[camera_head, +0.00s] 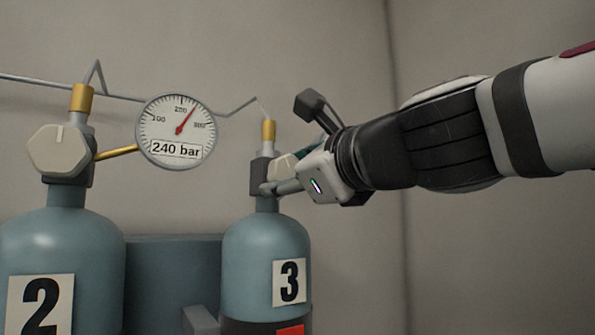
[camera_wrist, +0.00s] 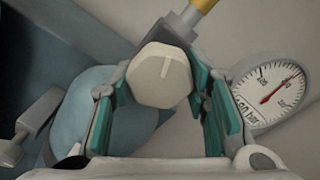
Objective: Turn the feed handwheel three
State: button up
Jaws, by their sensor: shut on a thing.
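The handwheel of cylinder 3 is a pale knob (camera_head: 284,164) on the valve atop the blue cylinder (camera_head: 262,240) labelled 3. My gripper (camera_head: 291,163) reaches it from the right and partly hides it. In the wrist view the knob (camera_wrist: 160,78) is a faceted off-white disc with a short index line near its upper edge. The two teal-padded fingers of my gripper (camera_wrist: 163,82) stand on its left and right sides, shut on it.
Thin pipes (camera_head: 228,111) run along the wall. The right side is bare wall.

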jog(key=m+p, duration=0.1)
jog(key=m, duration=0.4)
jog(key=shift+a+f, duration=0.1)
dwell(0.6)
jog(key=o, duration=1.2)
jog(key=shift+c, duration=0.2)
jog(key=v, duration=1.2)
